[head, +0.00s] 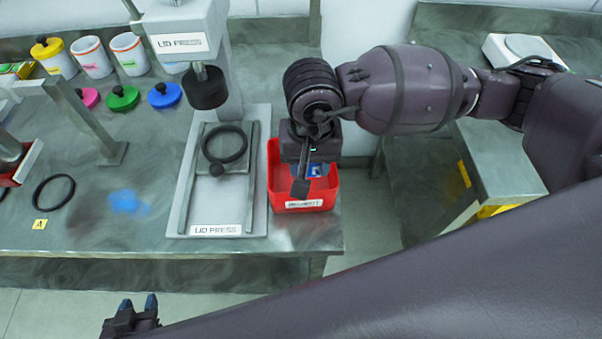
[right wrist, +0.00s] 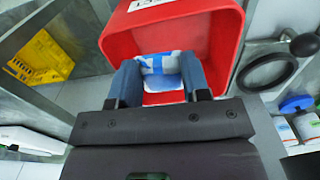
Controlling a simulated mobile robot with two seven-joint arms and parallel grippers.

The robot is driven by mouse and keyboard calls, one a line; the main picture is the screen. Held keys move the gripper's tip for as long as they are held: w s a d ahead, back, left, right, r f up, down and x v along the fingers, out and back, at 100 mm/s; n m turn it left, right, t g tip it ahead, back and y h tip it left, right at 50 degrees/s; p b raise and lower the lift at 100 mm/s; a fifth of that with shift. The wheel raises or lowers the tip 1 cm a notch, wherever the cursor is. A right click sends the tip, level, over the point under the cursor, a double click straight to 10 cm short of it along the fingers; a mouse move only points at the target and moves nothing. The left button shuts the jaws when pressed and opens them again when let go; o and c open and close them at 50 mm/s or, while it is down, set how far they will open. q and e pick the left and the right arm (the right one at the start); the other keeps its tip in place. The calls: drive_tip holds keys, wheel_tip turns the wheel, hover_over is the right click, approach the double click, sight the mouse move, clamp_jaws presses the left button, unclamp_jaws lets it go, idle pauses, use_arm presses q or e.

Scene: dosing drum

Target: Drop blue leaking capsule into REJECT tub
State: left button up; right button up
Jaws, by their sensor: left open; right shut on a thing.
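The red tub (head: 303,205) with a white label on its front stands at the right end of the bench; its label is partly legible. My right gripper (right wrist: 160,70) is over the tub's opening, fingers pointing down into it. My left gripper (head: 138,305) is open and empty in front of the bench.
The lid press (head: 218,229) stands just left of the tub, with a black ring (head: 225,145) on it. A blue stain (head: 127,201) lies on the bench left of it. White pots and coloured lids (head: 124,98) stand behind. A gap separates the bench from the right-hand counter.

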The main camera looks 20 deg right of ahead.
drive_tip(key=o, duration=1)
wheel_tip(320, 180, up, 11)
drive_tip(key=shift+f+p, duration=0.1)
drive_tip(key=shift+p, duration=0.3)
